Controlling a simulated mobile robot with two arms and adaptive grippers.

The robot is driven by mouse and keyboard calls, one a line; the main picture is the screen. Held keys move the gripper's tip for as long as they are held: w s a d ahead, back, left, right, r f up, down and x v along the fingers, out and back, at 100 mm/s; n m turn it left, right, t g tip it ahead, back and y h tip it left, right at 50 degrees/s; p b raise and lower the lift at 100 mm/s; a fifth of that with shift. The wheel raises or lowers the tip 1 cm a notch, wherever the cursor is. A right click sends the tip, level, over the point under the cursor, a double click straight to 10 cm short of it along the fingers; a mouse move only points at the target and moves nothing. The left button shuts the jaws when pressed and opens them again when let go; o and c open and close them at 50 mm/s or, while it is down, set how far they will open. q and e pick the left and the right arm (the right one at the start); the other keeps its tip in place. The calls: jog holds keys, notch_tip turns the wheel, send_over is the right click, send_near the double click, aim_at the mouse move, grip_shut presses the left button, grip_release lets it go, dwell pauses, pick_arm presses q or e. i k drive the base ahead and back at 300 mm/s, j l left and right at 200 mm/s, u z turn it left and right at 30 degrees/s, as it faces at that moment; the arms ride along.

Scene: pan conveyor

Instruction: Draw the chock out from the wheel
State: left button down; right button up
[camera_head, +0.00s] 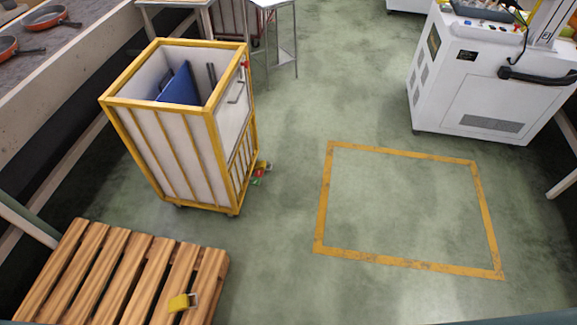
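A tall cart (165,155) with a yellow frame and pale panels stands on the green floor left of centre. Small dark wheels (233,214) show under its near corners. A small cluster of yellow, red and green pieces (259,173) lies on the floor at the cart's right side, low by its far right corner. It may be the chock; it is too small to tell its shape, and the wheel there is hidden. Neither of my grippers is in view.
A wooden pallet (125,270) lies at the lower left with a small yellow and grey object (181,302) on it. A yellow floor outline (322,205) encloses empty floor at right. A white machine (490,85) stands upper right. Pans (48,17) sit on the conveyor upper left.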

aim_at(261, 165)
jog(key=i+z, duration=0.45)
jog(key=i, duration=2.85)
jog(key=i+u, duration=0.15)
jog(key=i, duration=0.3)
jog(key=i+l+u, duration=0.15)
jog(key=i, duration=0.25)
jog(key=i+l+u, duration=0.15)
jog(key=i, duration=0.25)
jog(key=i+l+u, duration=0.15)
jog(key=i, duration=0.3)
